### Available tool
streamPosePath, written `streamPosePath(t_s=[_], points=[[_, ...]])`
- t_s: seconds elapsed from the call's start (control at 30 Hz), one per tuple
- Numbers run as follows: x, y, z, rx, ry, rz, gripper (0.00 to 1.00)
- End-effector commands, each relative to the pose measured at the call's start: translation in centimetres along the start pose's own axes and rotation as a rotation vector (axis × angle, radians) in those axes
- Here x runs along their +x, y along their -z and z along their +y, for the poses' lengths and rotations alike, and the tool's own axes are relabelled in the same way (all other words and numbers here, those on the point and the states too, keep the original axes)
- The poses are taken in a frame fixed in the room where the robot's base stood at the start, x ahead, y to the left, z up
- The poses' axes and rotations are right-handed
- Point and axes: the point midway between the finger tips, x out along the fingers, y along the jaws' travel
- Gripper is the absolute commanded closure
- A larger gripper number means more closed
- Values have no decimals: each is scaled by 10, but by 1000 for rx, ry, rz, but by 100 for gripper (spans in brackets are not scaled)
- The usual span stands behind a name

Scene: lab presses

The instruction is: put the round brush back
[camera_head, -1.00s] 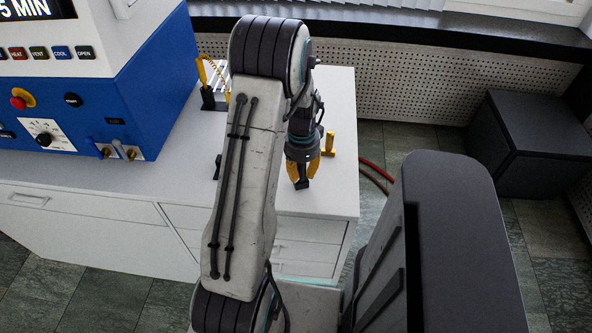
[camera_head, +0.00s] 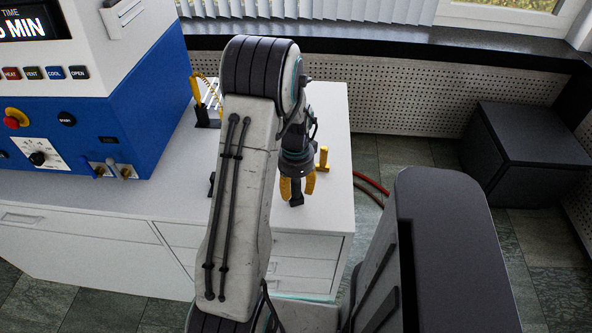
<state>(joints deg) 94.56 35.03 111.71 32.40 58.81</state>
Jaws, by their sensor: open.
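My gripper (camera_head: 297,190) hangs over the right end of the white bench (camera_head: 330,215), its yellow fingers pointing down and spread apart. A small dark piece (camera_head: 296,198) shows between the fingertips; I cannot tell whether it is part of the gripper or a thing on the bench. A small yellow upright piece (camera_head: 322,159) stands just behind and right of the gripper. A yellow looped piece (camera_head: 204,85) rises from a black holder (camera_head: 207,116) at the back left of my arm. I cannot tell which of these is the round brush.
A blue and white press (camera_head: 90,110) with buttons stands on the bench at left. A dark object (camera_head: 212,183) is partly hidden by my arm. Red hoses (camera_head: 371,183) lie beyond the bench's right edge. A dark box (camera_head: 530,150) stands on the floor at right.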

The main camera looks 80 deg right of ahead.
Motion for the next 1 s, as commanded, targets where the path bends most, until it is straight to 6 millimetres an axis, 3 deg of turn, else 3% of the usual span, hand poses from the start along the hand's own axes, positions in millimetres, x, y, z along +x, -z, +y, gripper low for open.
streamPosePath(t_s=[0.6, 1.0], points=[[-91, 2, 0, 0, 6, 4, 56], [-117, 1, 0, 0, 2, 1, 56]])
